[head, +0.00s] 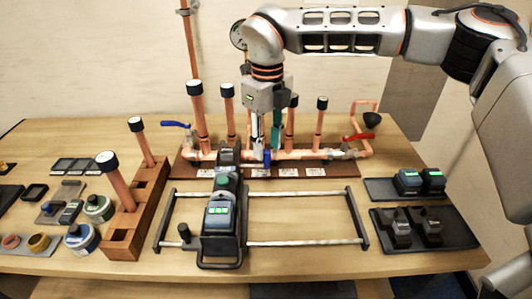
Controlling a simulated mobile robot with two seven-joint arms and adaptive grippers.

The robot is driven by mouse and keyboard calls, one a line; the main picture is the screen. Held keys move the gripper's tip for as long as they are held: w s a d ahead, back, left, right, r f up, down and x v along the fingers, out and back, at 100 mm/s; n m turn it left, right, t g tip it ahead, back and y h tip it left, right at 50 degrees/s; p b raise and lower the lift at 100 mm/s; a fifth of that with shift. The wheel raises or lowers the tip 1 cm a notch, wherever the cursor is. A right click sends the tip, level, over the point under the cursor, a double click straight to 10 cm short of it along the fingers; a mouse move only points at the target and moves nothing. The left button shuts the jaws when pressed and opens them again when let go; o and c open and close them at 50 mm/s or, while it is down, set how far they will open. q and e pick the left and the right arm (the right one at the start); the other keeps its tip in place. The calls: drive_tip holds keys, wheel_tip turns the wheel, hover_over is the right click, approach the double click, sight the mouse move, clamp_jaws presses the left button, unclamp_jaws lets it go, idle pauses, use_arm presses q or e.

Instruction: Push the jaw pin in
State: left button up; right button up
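The press tool (221,215) lies on a dark holder across the metal rail frame, its dark jaw end (228,157) pointing at the copper manifold (300,154). It has a green button and a lit green display. I cannot make out the jaw pin at this size. My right gripper (266,143) points down just right of the jaw end, in front of the manifold. Its fingers look apart, but whether they hold anything is unclear. A small blue piece (267,156) shows below the fingertips; I cannot tell if they touch it. My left gripper is out of view.
A wooden rack (122,240) holds black-capped copper pipes at the left, beside round tins (81,238) and small trays. Batteries (407,181) and dark jaw-like blocks (393,228) sit on trays at the right. The rail frame (305,243) is empty right of the tool.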

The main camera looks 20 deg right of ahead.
sight(267, 152)
drive_tip(key=shift+w+f, duration=0.1)
drive_tip(key=shift+f, duration=2.15)
clamp_jaws()
